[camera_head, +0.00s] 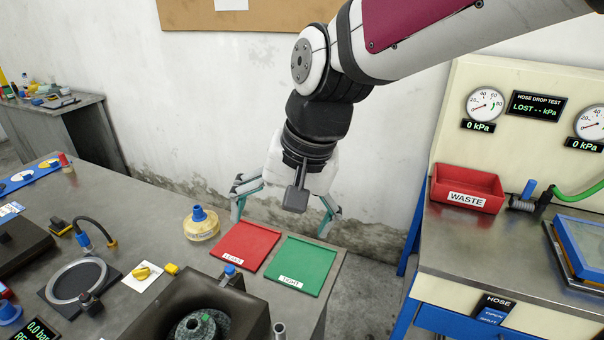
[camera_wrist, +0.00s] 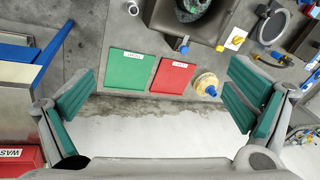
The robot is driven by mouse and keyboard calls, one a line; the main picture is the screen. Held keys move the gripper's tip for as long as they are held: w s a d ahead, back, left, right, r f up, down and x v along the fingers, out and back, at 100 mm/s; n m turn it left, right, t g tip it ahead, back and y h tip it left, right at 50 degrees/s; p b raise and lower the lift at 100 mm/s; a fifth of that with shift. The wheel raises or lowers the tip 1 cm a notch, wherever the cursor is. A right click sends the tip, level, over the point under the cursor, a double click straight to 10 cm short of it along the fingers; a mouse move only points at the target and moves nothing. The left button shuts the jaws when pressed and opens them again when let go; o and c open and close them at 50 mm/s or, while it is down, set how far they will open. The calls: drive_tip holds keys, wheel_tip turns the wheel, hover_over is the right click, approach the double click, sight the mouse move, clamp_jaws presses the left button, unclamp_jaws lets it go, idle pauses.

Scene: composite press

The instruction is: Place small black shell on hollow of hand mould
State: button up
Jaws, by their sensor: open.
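My gripper (camera_head: 282,212) is open and empty. It hangs beyond the far edge of the left bench, near the red and green trays. In the wrist view my gripper (camera_wrist: 160,92) has its two teal-padded fingers wide apart, with nothing between them. A dark grey open box (camera_head: 252,308) at the bottom centre holds a rounded, mottled dark piece (camera_head: 208,326) with a green spot. This box also shows at the top of the wrist view (camera_wrist: 200,33). I cannot tell whether the mottled piece is the small black shell, and I cannot pick out the hand mould for sure.
A red tray (camera_head: 246,246) and a green tray (camera_head: 302,266) lie flat at the bench edge. A yellowish disc with a blue knob (camera_head: 200,222) stands left of them. A grey ring (camera_head: 78,281) lies on a black plate. A red WASTE bin (camera_head: 467,188) stands on the right bench.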

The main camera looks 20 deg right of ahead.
drive_tip(key=s+d+r+n+t+h, duration=0.2)
drive_tip(key=s+d+r+n+t, duration=0.1)
drive_tip(key=s+d, duration=0.6)
drive_tip(key=shift+s+d+r+n, duration=0.4)
drive_tip(key=shift+s+r+n, duration=0.15)
drive_tip(key=shift+s+n, duration=0.25)
